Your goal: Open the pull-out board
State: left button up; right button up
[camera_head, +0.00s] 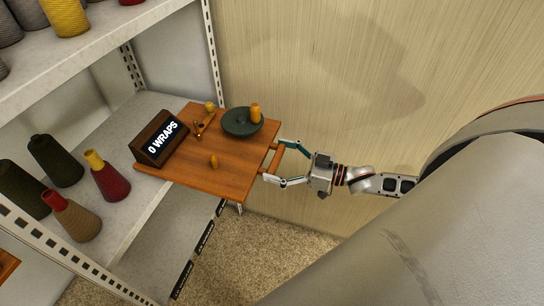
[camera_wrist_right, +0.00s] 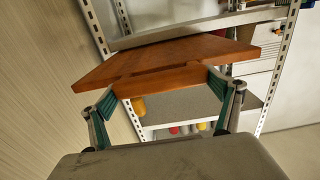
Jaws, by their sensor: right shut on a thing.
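The pull-out board (camera_head: 228,170) is a flat brown wooden board. It sticks out past the front edge of the shelf in the head view, and it also shows in the wrist view (camera_wrist_right: 175,57). A wooden bar handle (camera_head: 275,159) runs along its outer edge; the wrist view shows the handle (camera_wrist_right: 160,80) between the fingers. My right gripper (camera_head: 273,161) is shut on the handle, one finger at each end of it. My left gripper is not in view.
On the board are a sign reading "0 WRAPS" (camera_head: 160,138), a dark green dish (camera_head: 242,122) with a yellow-orange spool (camera_head: 255,112), and small wooden pieces. Several yarn cones, including a red one (camera_head: 108,180), stand on the white shelf (camera_head: 140,215). A wood-grained wall (camera_head: 320,70) is close behind.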

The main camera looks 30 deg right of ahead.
jog(key=o, duration=1.4)
jog(key=v, duration=1.2)
jog(key=s+a+f+m+g+h, duration=0.1)
jog(key=s+a+f+h, duration=0.1)
jog(key=a+f, duration=0.3)
jog(key=s+a+f+m+g+h, duration=0.1)
jog(key=s+a+f+h, duration=0.1)
jog(key=a+f, duration=0.3)
jog(key=s+a+f+m+g+h, duration=0.1)
jog(key=a+f+h, duration=0.3)
jog(key=a, duration=0.5)
jog(key=shift+s+a+f, duration=0.2)
jog(key=shift+s+f, duration=0.1)
jog(key=shift+f, duration=0.25)
jog(key=shift+s+a+f, duration=0.2)
jog(key=shift+s+f, duration=0.1)
jog(key=shift+f, duration=0.25)
